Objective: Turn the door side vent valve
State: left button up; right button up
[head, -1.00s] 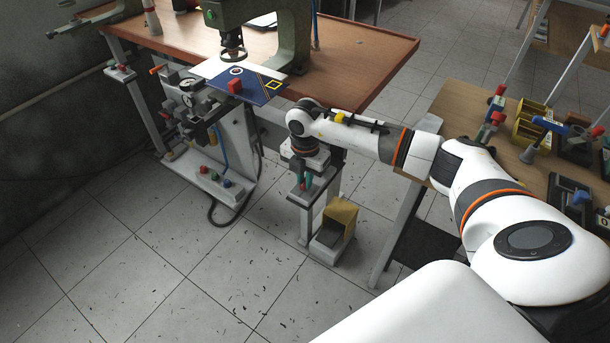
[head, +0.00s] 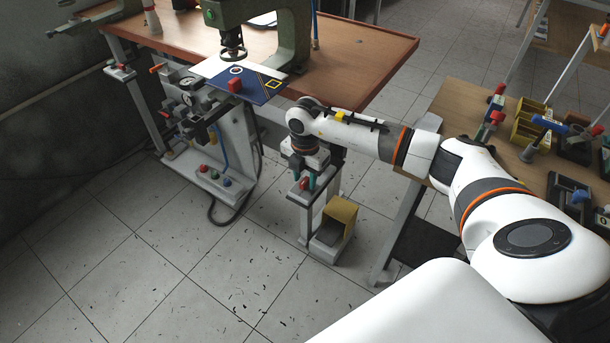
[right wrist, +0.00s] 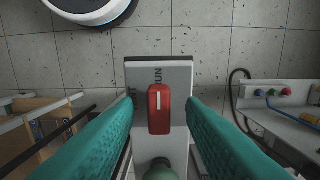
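The vent valve has a red handle (right wrist: 159,109) with a white line along it, on a pale plate (right wrist: 155,73) with dark lettering partly hidden beside the handle. In the right wrist view the handle points up and down the picture. My right gripper (right wrist: 159,112) is open, with one teal finger on each side of the handle and a gap on both sides. In the head view my right gripper (head: 306,182) points down over the small post by the bench, with a bit of red between its fingers. My left gripper is out of view.
A wooden bench (head: 370,50) with a green press (head: 283,30) stands behind. A unit with coloured buttons (head: 210,178) and a black hose (head: 225,222) is to the left. A yellow box (head: 340,212) sits at the post's foot.

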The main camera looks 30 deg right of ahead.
aim_at(305, 180)
notch_tip(305, 180, up, 12)
jog(key=shift+b, duration=0.45)
dwell(0.4)
